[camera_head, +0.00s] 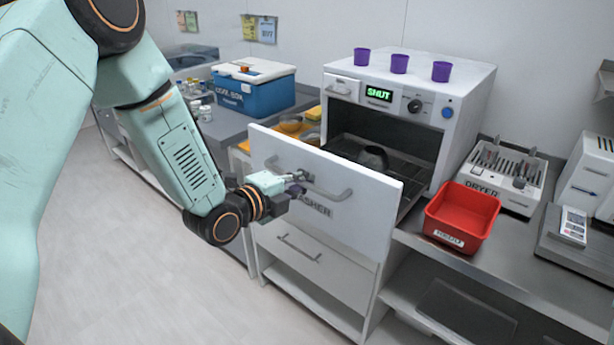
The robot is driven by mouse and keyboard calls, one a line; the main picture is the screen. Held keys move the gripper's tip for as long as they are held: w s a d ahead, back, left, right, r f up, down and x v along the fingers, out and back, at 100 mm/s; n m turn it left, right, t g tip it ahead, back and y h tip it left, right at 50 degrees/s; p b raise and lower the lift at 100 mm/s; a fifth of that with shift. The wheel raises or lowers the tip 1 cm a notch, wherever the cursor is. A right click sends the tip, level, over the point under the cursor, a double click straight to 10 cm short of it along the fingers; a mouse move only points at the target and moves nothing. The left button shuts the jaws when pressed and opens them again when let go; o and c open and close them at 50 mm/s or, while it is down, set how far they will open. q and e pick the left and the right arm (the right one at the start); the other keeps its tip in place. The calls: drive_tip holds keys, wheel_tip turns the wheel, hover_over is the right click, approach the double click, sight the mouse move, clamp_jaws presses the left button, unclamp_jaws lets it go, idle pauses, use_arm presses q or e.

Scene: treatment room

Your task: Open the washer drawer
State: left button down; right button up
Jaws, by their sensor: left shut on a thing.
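The washer (467,97) is a white box-shaped machine on the bench, with a lit green display reading "SHUT". Its drawer (345,212), with a white front marked "WASHER", stands out from the body, and a dark opening and part of a rack show behind the front. A grey bar handle (338,193) runs across the drawer front. My left gripper (298,180) is shut on the left part of this handle; its fingertips are small and partly hidden against it. My right gripper is out of view.
Several purple cups (399,63) stand on the washer. A red bin (462,216) sits right of the drawer, before the dryer rack (495,172). A blue cool box (252,88) stands at the left. A lower drawer (312,262) is below; open floor lies at the left.

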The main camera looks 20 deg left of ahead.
use_arm(q)
drive_tip(key=shift+s+a+r, duration=0.1)
drive_tip(key=shift+a+r, duration=0.2)
drive_tip(key=shift+s+a+r, duration=0.1)
drive_tip(key=shift+s+a, duration=0.1)
drive_tip(key=shift+s, duration=0.2)
drive_tip(key=shift+w+d, duration=0.1)
drive_tip(key=shift+w, duration=0.1)
drive_tip(key=c, duration=1.9)
unclamp_jaws()
drive_tip(key=o, duration=0.5)
drive_tip(key=shift+s+a+f, duration=0.2)
drive_tip(key=shift+s, duration=0.1)
drive_tip(key=shift+d+f, duration=0.1)
drive_tip(key=shift+d, duration=0.2)
drive_tip(key=shift+v, duration=3.8)
